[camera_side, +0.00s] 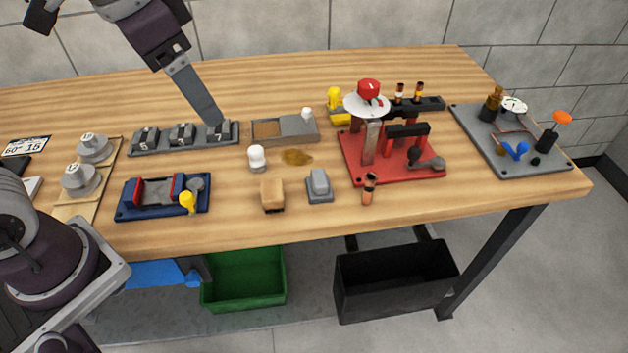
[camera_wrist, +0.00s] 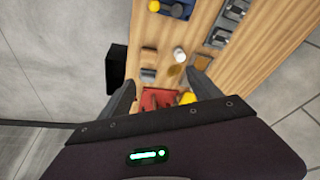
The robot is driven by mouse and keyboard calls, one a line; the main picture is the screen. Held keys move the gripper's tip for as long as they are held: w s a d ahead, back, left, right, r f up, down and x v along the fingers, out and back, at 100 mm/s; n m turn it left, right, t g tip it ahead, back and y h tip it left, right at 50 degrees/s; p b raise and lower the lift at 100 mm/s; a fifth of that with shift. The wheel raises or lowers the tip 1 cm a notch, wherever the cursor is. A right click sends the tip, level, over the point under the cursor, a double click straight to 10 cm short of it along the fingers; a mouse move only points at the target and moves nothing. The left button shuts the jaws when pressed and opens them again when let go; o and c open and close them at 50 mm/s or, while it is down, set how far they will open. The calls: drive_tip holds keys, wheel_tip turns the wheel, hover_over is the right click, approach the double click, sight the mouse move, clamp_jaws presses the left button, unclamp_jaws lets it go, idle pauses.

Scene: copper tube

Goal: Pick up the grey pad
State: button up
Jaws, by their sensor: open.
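The grey pad (camera_side: 319,184) is a small grey block with a raised top, on a grey base at the front middle of the table. It also shows in the wrist view (camera_wrist: 148,76), between the tan block and the red fixture. My gripper (camera_wrist: 163,80) is open and empty, with its two fingers spread wide.
A tan block (camera_side: 272,195) stands left of the pad and a white jar (camera_side: 257,158) behind it. Right of it are a copper tube piece (camera_side: 369,189) and a red fixture (camera_side: 395,165). A blue vise (camera_side: 163,197) is farther left. Green (camera_side: 244,280) and black (camera_side: 395,285) bins sit below.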

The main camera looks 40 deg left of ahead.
drive_tip(key=w+d+f+m+g, duration=0.1)
drive_tip(key=w+d+f+m, duration=0.15)
drive_tip(key=w, duration=0.35)
drive_tip(key=m+g, duration=0.2)
drive_tip(key=m, duration=0.1)
hover_over(320, 177)
wheel_tip(320, 177, down, 14)
drive_tip(key=shift+s, duration=0.15)
wheel_tip(320, 177, down, 6)
drive_tip(key=shift+f, duration=0.2)
drive_tip(key=c, duration=1.4)
drive_tip(key=shift+o, duration=0.2)
drive_tip(key=shift+w+r, duration=0.2)
drive_tip(key=shift+r, duration=0.05)
drive_tip(key=r, duration=0.9)
drive_tip(key=shift+a, duration=0.2)
drive_tip(key=s+a+n, duration=0.2)
drive_tip(key=a+n, duration=0.7)
drive_tip(key=a, duration=0.9)
drive_tip(key=shift+s+f, duration=0.2)
drive_tip(key=shift+f, duration=0.05)
